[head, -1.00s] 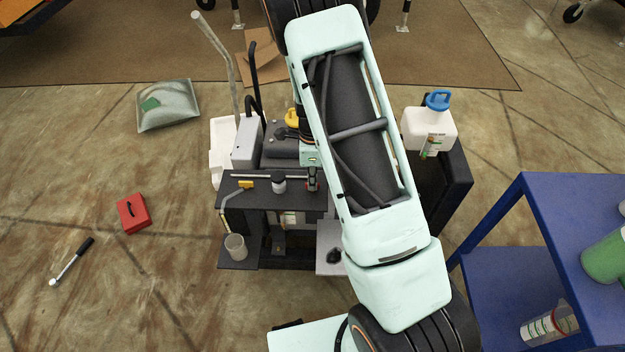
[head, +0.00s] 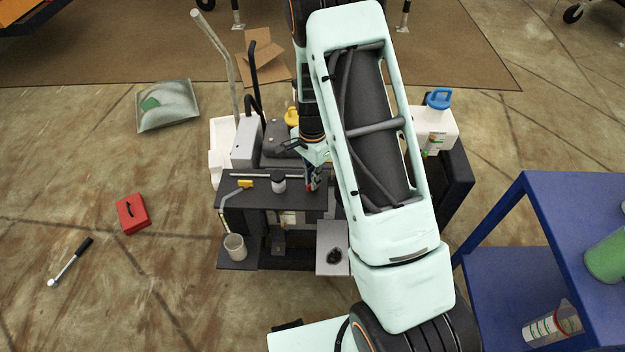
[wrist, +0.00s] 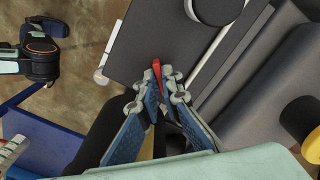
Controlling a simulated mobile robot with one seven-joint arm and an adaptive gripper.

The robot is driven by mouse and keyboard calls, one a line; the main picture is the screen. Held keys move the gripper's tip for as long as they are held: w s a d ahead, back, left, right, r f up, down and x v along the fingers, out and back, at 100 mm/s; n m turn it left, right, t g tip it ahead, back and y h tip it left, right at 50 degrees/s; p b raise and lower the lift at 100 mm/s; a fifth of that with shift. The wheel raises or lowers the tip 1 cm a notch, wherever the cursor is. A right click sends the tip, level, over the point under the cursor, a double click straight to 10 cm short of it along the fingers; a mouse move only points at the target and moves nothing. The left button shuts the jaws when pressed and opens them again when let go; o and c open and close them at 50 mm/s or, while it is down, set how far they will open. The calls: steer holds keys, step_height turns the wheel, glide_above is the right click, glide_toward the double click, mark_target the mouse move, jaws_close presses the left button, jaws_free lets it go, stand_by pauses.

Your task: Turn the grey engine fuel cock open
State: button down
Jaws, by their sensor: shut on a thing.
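My gripper (head: 312,182) reaches down to the right part of the dark top shelf (head: 265,200) of the light tower's engine unit. In the wrist view its blue-padded fingers (wrist: 158,85) are nearly together, with a small red lever (wrist: 157,70) between their tips. The red lever is partly hidden by the fingers, and only a bit of red shows in the head view. I cannot make out a grey cock body; it may be under my gripper. A yellow-handled tap (head: 246,184) sits on a pipe at the shelf's left.
A white jug with a blue cap (head: 432,130) stands to the right. A blue cart (head: 545,215) is at the far right.

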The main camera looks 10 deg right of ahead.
steer(key=shift+n, duration=0.7)
steer(key=c, duration=2.1)
jaws_free()
steer(key=shift+r, duration=0.1)
step_height(320, 180, up, 12)
steer(key=shift+f, duration=0.1)
